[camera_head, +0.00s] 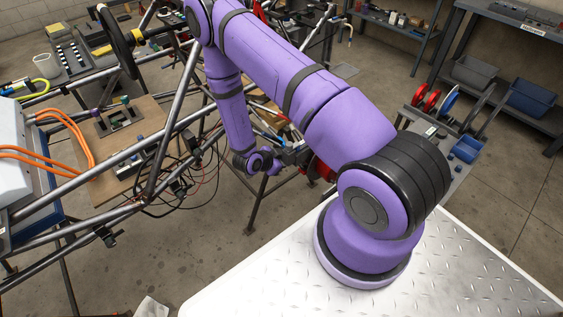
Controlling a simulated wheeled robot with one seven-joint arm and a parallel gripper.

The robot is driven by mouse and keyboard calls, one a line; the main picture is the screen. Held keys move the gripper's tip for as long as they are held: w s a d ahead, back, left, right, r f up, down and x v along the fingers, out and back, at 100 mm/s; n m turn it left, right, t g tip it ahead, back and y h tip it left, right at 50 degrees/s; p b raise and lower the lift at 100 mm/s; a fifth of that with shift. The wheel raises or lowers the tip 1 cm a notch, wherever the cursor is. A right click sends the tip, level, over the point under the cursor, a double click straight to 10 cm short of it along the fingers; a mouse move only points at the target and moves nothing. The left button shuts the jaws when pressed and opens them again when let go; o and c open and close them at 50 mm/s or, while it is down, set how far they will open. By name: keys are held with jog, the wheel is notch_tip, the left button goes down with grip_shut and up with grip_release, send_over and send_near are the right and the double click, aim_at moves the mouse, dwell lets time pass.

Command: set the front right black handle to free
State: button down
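My purple arm reaches up from its base and bends down to a wrist beside the tube chassis (163,128). My gripper (292,152) seems to be the small grey and dark end right of the wrist, close to a red part (319,167). Its fingers are too small and cluttered to tell open from shut. I cannot pick out the front right black handle for certain; it may be hidden behind my arm or among the dark parts near the gripper. A small black clamp-like part (106,237) hangs on the chassis's lower left tube.
Loose black cables (185,180) hang from the chassis. Orange cables (75,135) run from a white box (10,150) at left. A cart with red and blue discs (425,100) stands at right. Shelves with bins (475,73) stand behind it. Bare floor lies left of my base.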

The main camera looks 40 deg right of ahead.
dwell(0.3)
jog(key=c, duration=1.1)
grip_release()
jog(key=shift+c, duration=0.2)
jog(key=v, duration=1)
jog(key=shift+a+r, duration=0.2)
jog(key=shift+r, duration=0.25)
